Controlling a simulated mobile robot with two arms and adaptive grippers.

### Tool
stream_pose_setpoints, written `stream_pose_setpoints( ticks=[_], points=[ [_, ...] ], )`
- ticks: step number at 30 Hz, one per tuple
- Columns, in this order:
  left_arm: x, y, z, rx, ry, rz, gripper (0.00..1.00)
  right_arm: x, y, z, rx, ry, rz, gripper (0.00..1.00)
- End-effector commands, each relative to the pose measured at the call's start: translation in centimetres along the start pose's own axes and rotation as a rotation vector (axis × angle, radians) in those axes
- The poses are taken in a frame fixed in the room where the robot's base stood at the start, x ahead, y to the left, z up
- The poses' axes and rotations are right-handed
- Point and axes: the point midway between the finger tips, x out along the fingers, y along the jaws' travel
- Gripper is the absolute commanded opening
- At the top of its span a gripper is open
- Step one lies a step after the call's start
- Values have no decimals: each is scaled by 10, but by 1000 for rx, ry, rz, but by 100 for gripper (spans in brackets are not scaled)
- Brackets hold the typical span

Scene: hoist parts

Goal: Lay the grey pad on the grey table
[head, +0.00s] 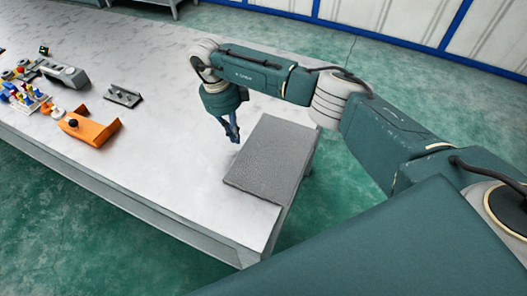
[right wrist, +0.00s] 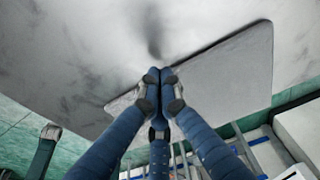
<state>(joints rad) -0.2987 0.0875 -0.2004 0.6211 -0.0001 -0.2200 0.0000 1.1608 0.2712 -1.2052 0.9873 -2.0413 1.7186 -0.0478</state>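The grey pad (head: 272,160) lies flat on the light grey table (head: 150,150), at the table's right end, close to its edge. I cannot tell whether it overhangs. My right gripper (head: 233,138) points down just left of the pad's upper left side, apart from my arm's only other nearby thing, the pad. In the right wrist view its fingertips (right wrist: 160,76) are together with nothing visible between them. The pad (right wrist: 225,70) shows behind the fingers there, partly hidden by them. My left gripper is not in view.
On the table's left part are an orange part (head: 92,128), a small dark grey bracket (head: 123,95), a grey part (head: 65,74) and several small coloured pieces (head: 22,97). The table between these and the pad is clear. Green floor surrounds the table.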

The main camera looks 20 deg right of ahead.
Motion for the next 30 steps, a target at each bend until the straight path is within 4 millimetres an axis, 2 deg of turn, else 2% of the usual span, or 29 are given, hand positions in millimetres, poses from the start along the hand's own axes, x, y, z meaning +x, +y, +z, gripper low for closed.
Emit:
stream_pose_setpoints(
  ticks=[7, 12, 21, 24, 26, 30],
  points=[
    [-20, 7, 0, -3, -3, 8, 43, 1, -1, -29, 1, 6, -1, 0],
    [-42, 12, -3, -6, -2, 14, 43, 5, -1, -65, 2, 7, 1, 0],
    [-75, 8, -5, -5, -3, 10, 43, 16, 0, -123, 2, 5, 1, 0],
    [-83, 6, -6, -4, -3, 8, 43, 24, 1, -118, 1, 4, 2, 0],
    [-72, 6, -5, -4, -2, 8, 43, 34, 0, -116, 1, 1, -1, 0],
    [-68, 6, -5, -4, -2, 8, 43, 37, 0, -115, 0, 2, -1, 0]
  ],
)
